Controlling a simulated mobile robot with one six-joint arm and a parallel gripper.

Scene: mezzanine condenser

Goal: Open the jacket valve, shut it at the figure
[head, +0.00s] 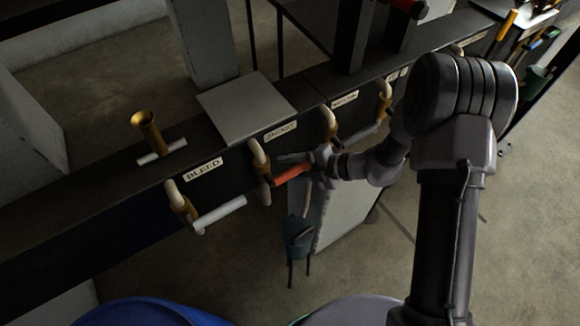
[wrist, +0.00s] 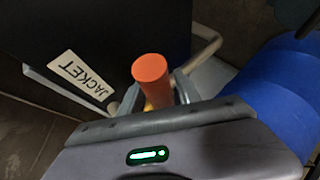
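The jacket valve has a red-orange lever handle (head: 292,174) on a brass body (head: 262,165), below the JACKET label (head: 280,131) on the dark beam. The handle sticks out from the beam, roughly level. My gripper (head: 290,165) is at the handle from the right, its upper finger apart from it. In the wrist view the orange handle (wrist: 150,68) points toward the camera between the two spread fingers of my gripper (wrist: 158,92). The gripper looks open around it; contact is not clear. The JACKET label (wrist: 80,78) shows upside down. No figure or gauge reading is legible.
The BLEED valve with a white handle (head: 220,213) is at the left, below a brass funnel (head: 147,125). A grey plate (head: 247,107) lies on the beam. More valves (head: 383,98) are to the right. A blue rounded object (head: 150,312) stands in front.

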